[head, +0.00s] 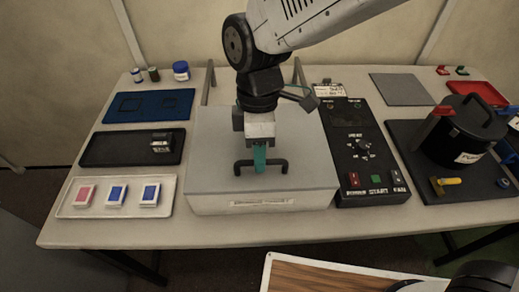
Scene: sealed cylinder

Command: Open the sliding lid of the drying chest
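The drying chest appears to be the wide light-grey box (220,190) in the middle of the table, with a strip label on its front. Its flat lid (305,150) covers the top, and no opening shows. A dark bar handle (280,163) stands on the lid. My gripper (260,164) points down at the middle of the handle, its teal fingertips overlapping the bar. I cannot tell whether the fingers are closed on the bar or only around it. My arm hides part of the lid's back edge.
A black control panel (360,178) stands close on the chest's right. Further right is a black lidded pot (465,135) on a dark mat. On the left are a white tray (68,207) with several small boxes, a black tray (100,150) and a blue mat (180,103).

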